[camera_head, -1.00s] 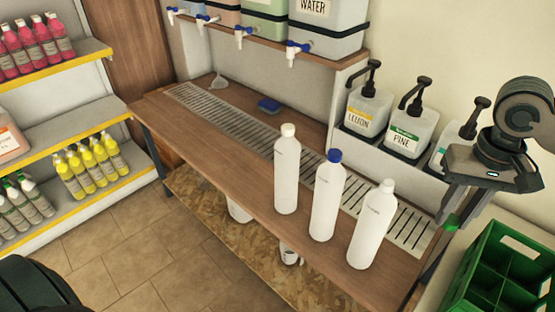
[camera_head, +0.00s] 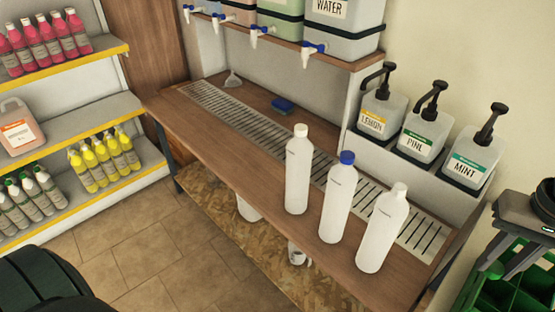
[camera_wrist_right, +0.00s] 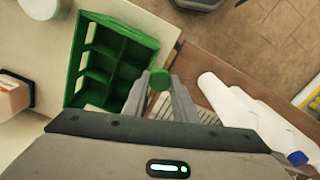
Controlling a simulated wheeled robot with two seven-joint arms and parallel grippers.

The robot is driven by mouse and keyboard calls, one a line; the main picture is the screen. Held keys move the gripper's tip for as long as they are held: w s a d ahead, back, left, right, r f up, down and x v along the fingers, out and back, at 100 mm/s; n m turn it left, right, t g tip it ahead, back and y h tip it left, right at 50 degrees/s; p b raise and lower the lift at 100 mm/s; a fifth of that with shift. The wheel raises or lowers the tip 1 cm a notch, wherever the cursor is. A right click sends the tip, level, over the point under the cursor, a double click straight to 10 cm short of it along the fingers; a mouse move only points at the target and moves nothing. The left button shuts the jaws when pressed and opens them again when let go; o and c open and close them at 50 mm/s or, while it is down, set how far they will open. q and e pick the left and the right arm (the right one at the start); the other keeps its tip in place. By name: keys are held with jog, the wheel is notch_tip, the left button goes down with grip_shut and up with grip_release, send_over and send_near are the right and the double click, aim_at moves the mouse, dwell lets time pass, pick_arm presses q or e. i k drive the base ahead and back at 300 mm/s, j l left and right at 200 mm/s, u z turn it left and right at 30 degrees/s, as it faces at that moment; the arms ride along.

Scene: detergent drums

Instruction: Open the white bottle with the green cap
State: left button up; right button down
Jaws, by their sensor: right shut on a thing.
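Three white bottles stand upright in a row on the wooden counter. The left one has a cream cap (camera_head: 301,130), the middle one a blue cap (camera_head: 347,157). The right bottle (camera_head: 382,232) shows a bare white neck with no coloured cap. In the right wrist view a round green cap (camera_wrist_right: 160,79) sits between the fingertips of my right gripper (camera_wrist_right: 162,90), which is shut on it. In the head view my right gripper (camera_head: 495,268) is at the right edge, away from the bottles and near the green crate; the cap cannot be made out there. My left gripper is not in view.
A green crate (camera_wrist_right: 110,57) with compartments lies beside the counter. Pump dispensers (camera_head: 425,135) stand behind the bottles, and tanks with taps (camera_head: 340,40) hang above. A blue sponge (camera_head: 283,105) lies by the metal grate (camera_head: 235,112). Stocked shelves (camera_head: 70,115) are at the left.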

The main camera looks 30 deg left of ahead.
aim_at(391, 209)
jog(key=k+u, duration=0.1)
jog(key=k, duration=0.55)
jog(key=u, duration=1.55)
jog(key=i+l, duration=1.1)
